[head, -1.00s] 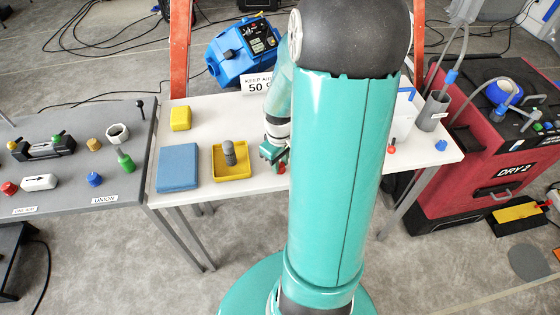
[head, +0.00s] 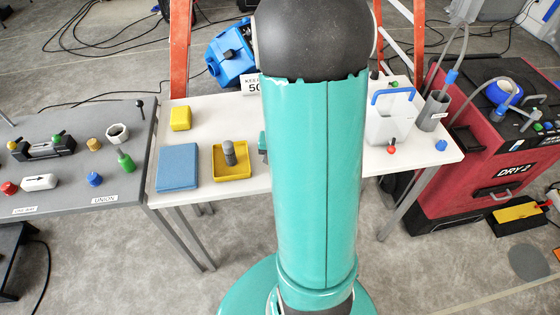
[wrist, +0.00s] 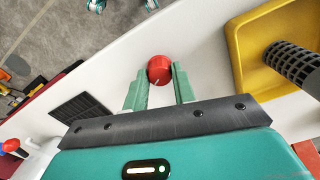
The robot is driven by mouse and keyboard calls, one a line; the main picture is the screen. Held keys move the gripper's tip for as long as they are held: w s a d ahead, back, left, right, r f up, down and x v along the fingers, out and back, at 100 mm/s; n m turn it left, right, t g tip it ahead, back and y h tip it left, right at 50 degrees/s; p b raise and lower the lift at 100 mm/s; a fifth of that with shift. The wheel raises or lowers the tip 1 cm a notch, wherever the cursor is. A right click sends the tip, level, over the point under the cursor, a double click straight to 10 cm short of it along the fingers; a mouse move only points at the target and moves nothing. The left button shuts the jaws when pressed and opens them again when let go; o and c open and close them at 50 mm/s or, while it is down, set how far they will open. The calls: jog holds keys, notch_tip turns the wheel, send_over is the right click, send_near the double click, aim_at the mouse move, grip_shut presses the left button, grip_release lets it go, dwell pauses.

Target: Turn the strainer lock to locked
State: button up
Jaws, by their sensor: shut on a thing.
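A round red knob (wrist: 160,65) with a white mark sits at the edge of the white table in the wrist view. My gripper (wrist: 159,74) has its two green fingers on either side of the knob and is shut on it. In the head view my arm hides the knob and nearly all of the gripper. The dark grey mesh strainer (wrist: 292,63) stands in a yellow tray (wrist: 241,50), which is to the right of the gripper in the wrist view. They also show in the head view, strainer (head: 229,153) and tray (head: 219,172).
A blue sponge-like block (head: 178,167) and a yellow block (head: 181,118) lie left on the white table (head: 205,120). A white container (head: 388,125) with a blue handle stands at right. A grey bench (head: 70,185) adjoins at left, and a red machine (head: 450,180) stands right.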

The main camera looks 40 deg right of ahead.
jog(key=m, duration=0.5)
jog(key=shift+m, duration=0.4)
dwell(0.3)
jog(key=o, duration=1)
notch_tip(320, 180, up, 14)
jog(key=shift+f, duration=0.1)
